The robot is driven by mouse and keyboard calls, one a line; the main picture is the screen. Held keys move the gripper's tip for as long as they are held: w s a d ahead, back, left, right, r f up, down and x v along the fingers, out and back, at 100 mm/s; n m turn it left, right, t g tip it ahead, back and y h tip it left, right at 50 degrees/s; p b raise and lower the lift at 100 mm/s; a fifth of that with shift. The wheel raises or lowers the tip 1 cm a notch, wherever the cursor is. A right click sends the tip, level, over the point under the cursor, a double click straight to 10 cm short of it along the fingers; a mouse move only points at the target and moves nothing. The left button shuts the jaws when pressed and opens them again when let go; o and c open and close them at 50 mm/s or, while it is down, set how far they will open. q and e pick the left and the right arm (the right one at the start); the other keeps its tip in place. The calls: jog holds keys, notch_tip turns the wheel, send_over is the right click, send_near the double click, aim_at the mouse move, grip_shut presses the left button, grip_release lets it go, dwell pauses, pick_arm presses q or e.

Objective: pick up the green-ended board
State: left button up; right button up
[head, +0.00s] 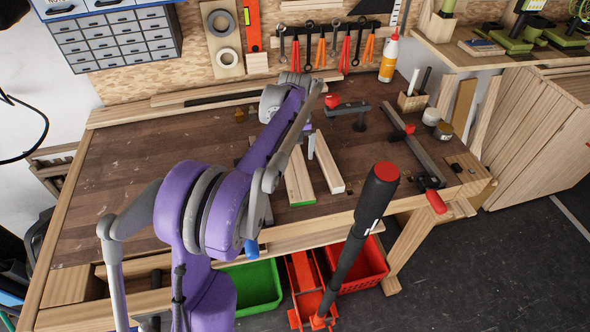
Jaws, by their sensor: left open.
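The green-ended board (298,180) is a pale wooden strip lying on the workbench, its green end toward the front edge. My purple and grey left arm covers its far part and left side. A second pale board (328,164) with a whitish end lies close on its right. My left gripper (308,143) is mostly hidden behind my forearm; a small grey part of it shows near the far ends of the boards. It is open, and I cannot tell whether it touches either board. My right gripper is not in view.
A red-tipped clamp (348,108) and a long bar clamp (412,145) lie on the bench (130,165) at the right. Green (255,285) and red (362,268) bins are below. The bench's left is clear.

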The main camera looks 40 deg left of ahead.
aim_at(295, 167)
pick_arm(q)
notch_tip(295, 167, down, 4)
jog(key=shift+s+d+f, duration=0.1)
jog(key=shift+s+f, duration=0.05)
jog(key=shift+f, duration=0.05)
jog(key=shift+c, duration=0.3)
jog(key=c, duration=1.2)
